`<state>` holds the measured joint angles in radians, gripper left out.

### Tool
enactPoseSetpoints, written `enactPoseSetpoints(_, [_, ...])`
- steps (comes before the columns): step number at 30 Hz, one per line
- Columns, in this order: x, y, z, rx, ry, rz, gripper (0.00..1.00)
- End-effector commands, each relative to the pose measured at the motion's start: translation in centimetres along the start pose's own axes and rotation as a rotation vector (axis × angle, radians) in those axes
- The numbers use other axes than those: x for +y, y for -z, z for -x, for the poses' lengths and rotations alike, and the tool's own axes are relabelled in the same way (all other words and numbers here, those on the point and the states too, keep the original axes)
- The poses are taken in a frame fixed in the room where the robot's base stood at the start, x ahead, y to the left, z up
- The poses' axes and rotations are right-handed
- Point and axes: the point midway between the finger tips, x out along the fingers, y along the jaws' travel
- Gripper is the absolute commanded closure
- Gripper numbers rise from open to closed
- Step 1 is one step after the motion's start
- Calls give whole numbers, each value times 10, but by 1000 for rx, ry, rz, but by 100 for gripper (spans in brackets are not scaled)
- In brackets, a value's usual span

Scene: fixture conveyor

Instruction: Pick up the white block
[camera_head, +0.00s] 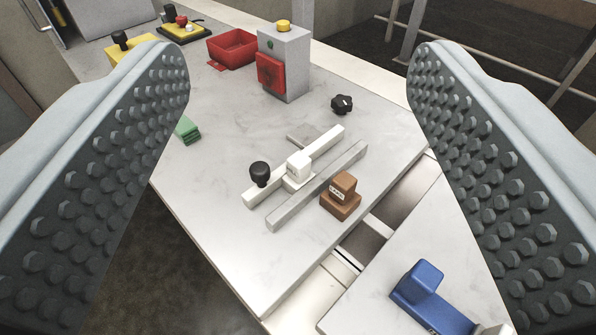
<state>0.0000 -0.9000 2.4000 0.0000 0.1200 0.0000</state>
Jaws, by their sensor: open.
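The white block (299,165) is a small piece with dark marks on its front face. It sits on or against a long white bar (322,149) on the pale marble-look table, near the middle of the view. A white plate-like part shows just under it. My gripper (298,75) is open, with one studded grey finger at the left and one at the right of the picture. The fingers are empty and well apart, and the block shows between them, farther off. Neither finger touches it.
A black knob (259,174) stands left of the block. A grey bar (318,186) and a brown block (342,197) lie to its right. Farther back are a grey box (287,62) with red front, a red bin (232,48) and a black knob (342,104). A blue part (425,290) lies lower right.

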Motion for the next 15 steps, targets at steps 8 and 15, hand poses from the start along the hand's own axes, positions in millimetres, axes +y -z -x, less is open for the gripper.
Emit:
enactPoseSetpoints(8, [0,-3,-17,-68,-3,-98,29])
enactPoseSetpoints(15, [0,-16,-68,-296,-69,-452,29])
